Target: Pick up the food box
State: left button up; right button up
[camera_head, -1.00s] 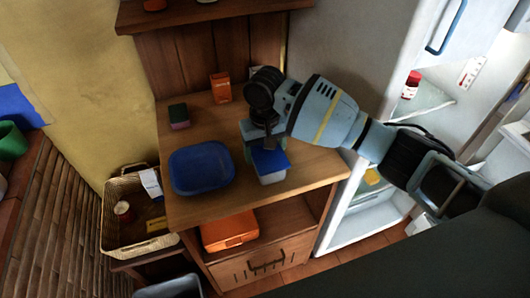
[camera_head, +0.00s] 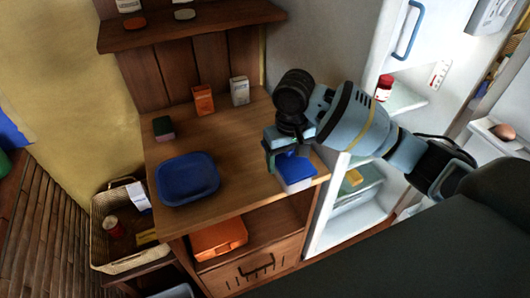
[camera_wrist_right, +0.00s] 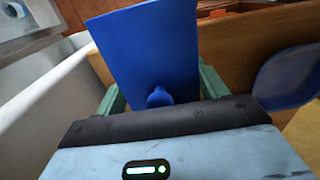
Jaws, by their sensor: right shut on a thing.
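The food box (camera_head: 294,172) is a small white container with a blue lid. It is at the front right corner of the wooden counter in the head view; I cannot tell whether it is clear of the top. My right gripper (camera_head: 287,150) comes from the right and is shut on the box. In the right wrist view the blue lid (camera_wrist_right: 145,52) stands between the green fingers, with a round blue knob low on it. My left gripper is not in view.
A blue tray (camera_head: 188,180), a sponge (camera_head: 163,128), an orange carton (camera_head: 203,99) and a white carton (camera_head: 239,91) stand on the counter. An orange box (camera_head: 218,238) is on the shelf below. The open fridge (camera_head: 350,215) is close on the right. A wicker basket (camera_head: 118,258) stands left.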

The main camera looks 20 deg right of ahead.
aim_at(309, 161)
jog(key=shift+s+d+r, duration=0.15)
jog(key=shift+s+d, duration=0.75)
jog(key=shift+d, duration=0.05)
jog(key=shift+s+d+r, duration=0.1)
jog(key=shift+s+d, duration=0.8)
jog(key=shift+d, duration=0.05)
